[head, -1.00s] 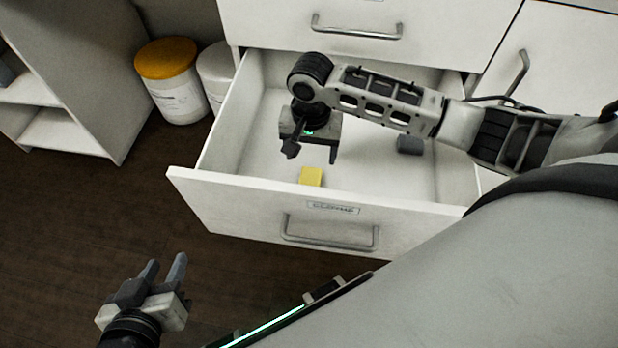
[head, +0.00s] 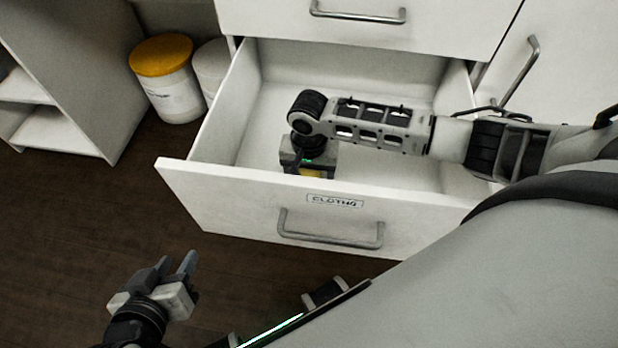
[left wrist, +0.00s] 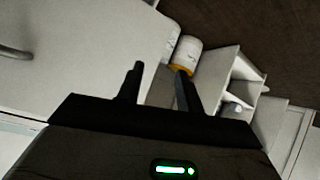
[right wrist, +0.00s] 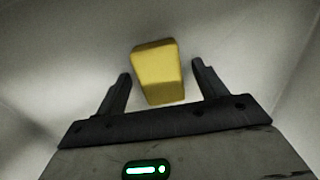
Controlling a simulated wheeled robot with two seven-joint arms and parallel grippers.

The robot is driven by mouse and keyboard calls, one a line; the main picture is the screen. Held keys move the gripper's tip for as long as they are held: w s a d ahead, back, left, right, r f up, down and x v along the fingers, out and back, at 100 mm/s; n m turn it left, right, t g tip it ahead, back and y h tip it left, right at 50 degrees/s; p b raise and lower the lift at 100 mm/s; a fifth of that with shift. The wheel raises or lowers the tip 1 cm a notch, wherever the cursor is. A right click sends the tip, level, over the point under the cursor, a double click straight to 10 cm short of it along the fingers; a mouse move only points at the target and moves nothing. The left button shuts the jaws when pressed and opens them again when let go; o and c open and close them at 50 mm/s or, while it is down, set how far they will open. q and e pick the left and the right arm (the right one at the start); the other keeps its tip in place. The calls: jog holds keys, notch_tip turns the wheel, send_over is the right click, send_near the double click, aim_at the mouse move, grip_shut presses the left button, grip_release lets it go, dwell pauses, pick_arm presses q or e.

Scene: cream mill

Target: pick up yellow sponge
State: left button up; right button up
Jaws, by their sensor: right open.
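The yellow sponge (right wrist: 157,70) lies on the floor of the open drawer, near its front panel. In the head view, only a small strip of the sponge (head: 311,173) shows past my right gripper (head: 306,168). My right gripper is open, low in the drawer and over the sponge. In the right wrist view, the sponge sits between and slightly beyond the two fingertips, with a gap on each side. My left gripper (head: 175,261) is open and empty, outside the drawer at the lower left.
The drawer's front panel (head: 235,199) bears a label and a handle (head: 330,240). My right arm spans the drawer's right part. A yellow-lidded tub (head: 164,80), a white tub (head: 211,68) and a shelf unit (head: 85,60) stand left. Dark floor is clear near my left gripper.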

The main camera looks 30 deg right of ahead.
aim_at(309, 175)
pick_arm(q)
jog(key=shift+s, duration=0.1)
pick_arm(e)
jog(key=c, duration=1.1)
jog(key=shift+o, duration=0.2)
jog(key=shift+r, duration=0.15)
